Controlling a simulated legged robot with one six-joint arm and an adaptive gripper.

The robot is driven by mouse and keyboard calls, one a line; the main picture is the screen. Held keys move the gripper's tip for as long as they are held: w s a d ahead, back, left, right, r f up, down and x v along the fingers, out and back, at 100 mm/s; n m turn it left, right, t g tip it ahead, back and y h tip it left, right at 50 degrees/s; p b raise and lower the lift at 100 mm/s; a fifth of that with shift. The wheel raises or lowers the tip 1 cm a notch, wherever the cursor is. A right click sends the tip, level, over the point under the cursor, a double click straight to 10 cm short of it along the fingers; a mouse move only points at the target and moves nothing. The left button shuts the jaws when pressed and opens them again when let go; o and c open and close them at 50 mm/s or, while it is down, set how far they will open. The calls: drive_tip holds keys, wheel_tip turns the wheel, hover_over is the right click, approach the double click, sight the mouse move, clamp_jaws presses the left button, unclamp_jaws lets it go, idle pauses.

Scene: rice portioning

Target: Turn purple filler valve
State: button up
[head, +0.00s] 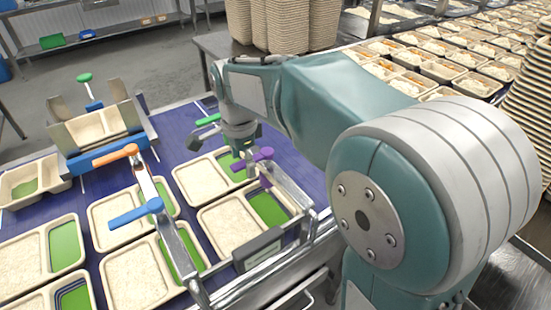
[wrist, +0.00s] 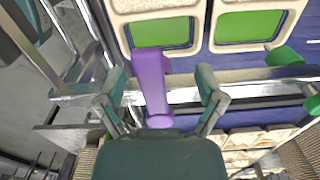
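The purple filler valve (head: 252,158) is a flat lever on the metal rail at the right of the trays. In the wrist view the purple valve (wrist: 151,84) stands between the two fingers, nearer the left one, with a visible gap to the right one. My gripper (wrist: 160,80) is open and holds nothing. In the head view my gripper (head: 237,140) is just above and behind the valve; its fingers are largely hidden there. The wrist view does not show how far the fingers reach around the lever.
Orange (head: 115,155), blue (head: 136,212) and green (head: 208,119) levers sit on nearby rails. Trays of rice with green compartments (head: 268,208) fill the blue conveyor (head: 180,155). A stack of empty trays (head: 285,25) stands behind the arm.

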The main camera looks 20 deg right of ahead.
drive_tip(key=shift+d+r, duration=0.1)
drive_tip(key=shift+d, duration=0.05)
drive_tip(key=shift+r, duration=3.9)
drive_tip(key=shift+s, duration=0.1)
drive_tip(key=shift+s+d+n, duration=0.1)
drive_tip(key=shift+s+n, duration=0.15)
drive_tip(key=shift+n, duration=0.05)
drive_tip(key=s+d+f+n+t, duration=0.2)
drive_tip(key=s+d+f+n, duration=0.1)
drive_tip(key=s+n, duration=0.4)
drive_tip(key=s+d+f+n+t, duration=0.3)
drive_tip(key=s+n, duration=0.4)
drive_tip(key=s, duration=0.4)
drive_tip(key=shift+d+n+t, duration=0.3)
drive_tip(key=shift+d, duration=0.2)
drive_tip(key=shift+s+f, duration=0.1)
